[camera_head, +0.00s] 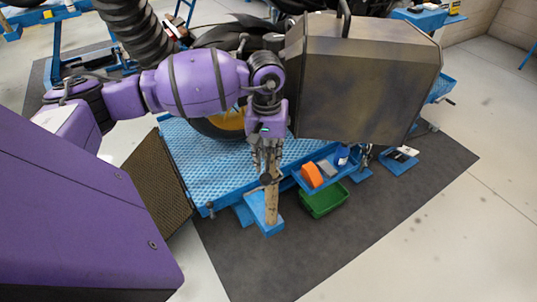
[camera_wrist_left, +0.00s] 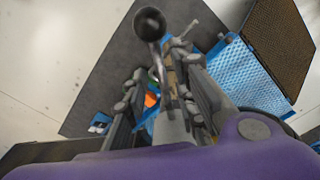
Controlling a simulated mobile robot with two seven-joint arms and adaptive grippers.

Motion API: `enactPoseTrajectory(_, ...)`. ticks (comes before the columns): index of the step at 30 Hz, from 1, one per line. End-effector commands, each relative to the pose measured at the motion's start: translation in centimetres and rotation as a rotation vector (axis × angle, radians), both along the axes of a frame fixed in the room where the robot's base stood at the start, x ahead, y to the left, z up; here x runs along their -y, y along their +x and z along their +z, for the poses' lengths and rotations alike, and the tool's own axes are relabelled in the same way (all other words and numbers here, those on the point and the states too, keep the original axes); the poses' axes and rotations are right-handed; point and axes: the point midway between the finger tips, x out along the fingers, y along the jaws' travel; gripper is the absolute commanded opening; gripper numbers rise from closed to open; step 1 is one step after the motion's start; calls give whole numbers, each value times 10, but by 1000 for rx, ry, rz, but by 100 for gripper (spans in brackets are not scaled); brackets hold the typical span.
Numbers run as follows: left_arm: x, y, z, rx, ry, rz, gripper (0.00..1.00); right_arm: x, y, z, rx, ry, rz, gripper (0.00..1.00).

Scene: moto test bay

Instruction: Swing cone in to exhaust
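My left gripper (camera_head: 268,160) points down beside the blue ramp's edge. In the left wrist view its two fingers (camera_wrist_left: 160,85) stand apart, with a gap between them. A grey lever with a black ball knob (camera_wrist_left: 150,24) lies between or in front of the fingers; I see no clear contact. The dark knob also shows in the head view (camera_head: 265,178). A black ribbed hose (camera_head: 140,35) hangs at upper left. I cannot make out a cone or its joint to the exhaust. The motorcycle wheel (camera_head: 228,121) is partly hidden behind my left arm. My right gripper is out of view.
A large metal box (camera_head: 365,80) stands close to the right of my left gripper. Below are a blue textured platform (camera_head: 210,165), a wooden post (camera_head: 271,205), an orange item (camera_head: 312,175) and a green bin (camera_head: 325,200). The dark mat (camera_head: 390,220) has free room at right.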

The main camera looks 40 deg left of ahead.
Motion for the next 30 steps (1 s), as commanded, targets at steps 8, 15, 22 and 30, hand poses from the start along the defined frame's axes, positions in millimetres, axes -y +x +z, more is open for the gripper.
enactPoseTrajectory(8,0,0,-2,0,-1,0,24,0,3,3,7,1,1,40)
enactPoseTrajectory(15,0,0,-2,0,-1,0,0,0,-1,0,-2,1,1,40)
enactPoseTrajectory(22,1,0,-1,2,-3,-1,0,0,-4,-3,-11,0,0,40)
enactPoseTrajectory(30,1,3,-1,3,-3,9,0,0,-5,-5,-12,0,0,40)
